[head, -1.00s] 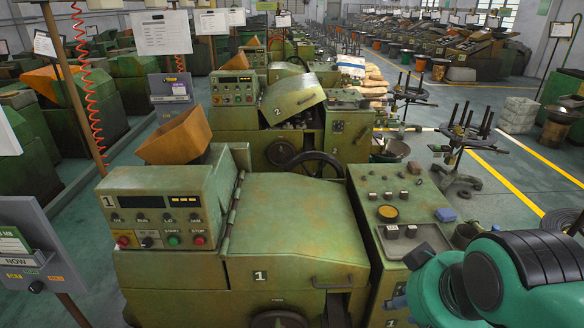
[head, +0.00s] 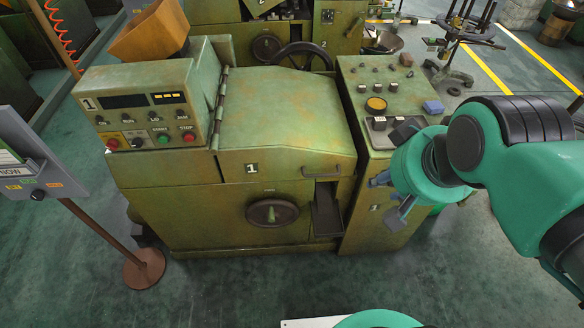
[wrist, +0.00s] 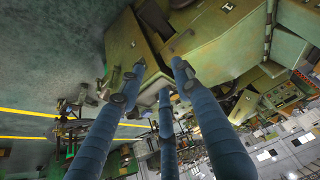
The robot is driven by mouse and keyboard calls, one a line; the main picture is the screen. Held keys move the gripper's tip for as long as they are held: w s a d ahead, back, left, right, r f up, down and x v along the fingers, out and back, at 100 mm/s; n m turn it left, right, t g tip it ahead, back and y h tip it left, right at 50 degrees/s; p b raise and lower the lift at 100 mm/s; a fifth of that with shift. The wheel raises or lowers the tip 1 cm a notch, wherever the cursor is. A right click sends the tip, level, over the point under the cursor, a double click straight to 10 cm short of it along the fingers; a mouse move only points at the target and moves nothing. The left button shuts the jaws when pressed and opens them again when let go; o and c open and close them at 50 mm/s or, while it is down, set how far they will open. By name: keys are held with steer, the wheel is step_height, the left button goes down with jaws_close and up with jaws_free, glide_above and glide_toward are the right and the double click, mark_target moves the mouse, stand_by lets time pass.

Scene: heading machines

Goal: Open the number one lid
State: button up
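The number one lid (head: 285,110) is a worn green metal cover on the front machine. It lies shut, hinged along its left side, with a "1" plate (head: 251,168) below its front edge. A bar handle (head: 322,172) is at its front right corner. My gripper (head: 384,202) is to the right of the handle, in front of the machine's right-hand panel, and apart from the handle. The wrist view shows its three blue fingers (wrist: 160,80) spread open with nothing between them. The green machine body (wrist: 215,45) lies beyond the fingertips there.
The control box (head: 145,108) with buttons is left of the lid. A sign stand (head: 145,268) is at left.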

steer(key=w+a+f+m+t+b, duration=0.15)
steer(key=w+f+m, duration=0.35)
steer(key=w+f, duration=0.75)
steer(key=w+a+f+m+t, duration=0.1)
steer(key=w+f+m+t, duration=0.25)
steer(key=w+f, duration=0.85)
steer(key=w+f+m+t, duration=0.2)
steer(key=w+f+m, duration=0.3)
steer(key=f, duration=0.4)
steer(key=s+f+m+t+b, duration=0.1)
steer(key=s+f+m+t, duration=0.2)
steer(key=s+f, duration=0.4)
steer(key=shift+s+f+m, duration=0.3)
steer(key=shift+f+m, duration=0.45)
steer(key=shift+w+d, duration=0.1)
steer(key=b+x, duration=0.1)
steer(key=x, duration=1.2)
steer(key=shift+w, duration=0.3)
